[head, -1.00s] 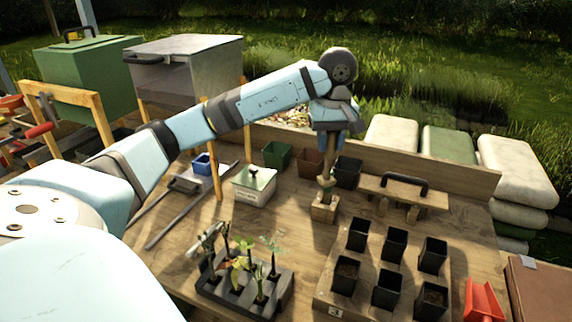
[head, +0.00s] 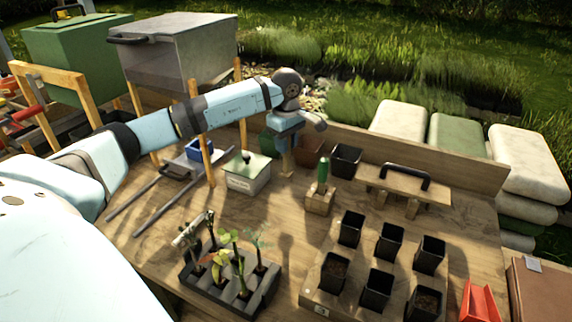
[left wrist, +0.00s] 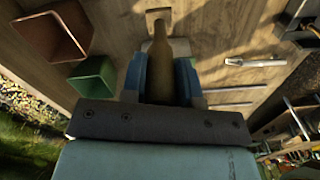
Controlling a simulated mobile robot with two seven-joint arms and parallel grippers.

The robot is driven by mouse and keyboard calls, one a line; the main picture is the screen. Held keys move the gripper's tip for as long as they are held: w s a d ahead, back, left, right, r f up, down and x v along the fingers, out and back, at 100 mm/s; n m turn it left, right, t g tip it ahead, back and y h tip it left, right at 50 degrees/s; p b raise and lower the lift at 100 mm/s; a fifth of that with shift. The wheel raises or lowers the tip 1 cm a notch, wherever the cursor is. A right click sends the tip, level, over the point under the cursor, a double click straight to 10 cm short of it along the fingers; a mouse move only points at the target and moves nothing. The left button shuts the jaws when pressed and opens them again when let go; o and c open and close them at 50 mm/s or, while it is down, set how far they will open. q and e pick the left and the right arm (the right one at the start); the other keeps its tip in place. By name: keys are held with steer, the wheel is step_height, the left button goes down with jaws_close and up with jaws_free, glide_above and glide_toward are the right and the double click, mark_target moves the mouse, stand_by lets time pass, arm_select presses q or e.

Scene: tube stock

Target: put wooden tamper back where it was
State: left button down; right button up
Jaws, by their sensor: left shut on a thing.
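The wooden tamper (head: 288,165) hangs below my left gripper (head: 287,145) in the head view, in front of the green and brown pots. In the left wrist view the blue fingers of the gripper (left wrist: 160,82) are shut on both sides of the tamper (left wrist: 159,50). Its pale square end (left wrist: 157,16) points away from the gripper; I cannot tell whether it touches the bench. A small wooden block (head: 319,203) with a green-handled tool (head: 322,172) upright in it stands to the right of the gripper. My right gripper is not in view.
A green pot (left wrist: 95,78) and a brown pot (left wrist: 52,38) stand close beside the gripper. A black pot (head: 345,160), a labelled box (head: 247,179) and a handled wooden board (head: 405,187) are nearby. Seedlings (head: 236,268) and several black pots stand in front. Bench between is clear.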

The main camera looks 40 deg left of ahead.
mark_target(286, 172)
arm_select(q)
step_height(286, 172, down, 7)
steer(key=shift+f, duration=0.35)
steer(key=shift+f, duration=0.2)
steer(key=c, duration=0.9)
jaws_free()
steer(key=shift+o, duration=0.2)
steer(key=shift+r, duration=0.1)
steer(key=shift+r, duration=0.1)
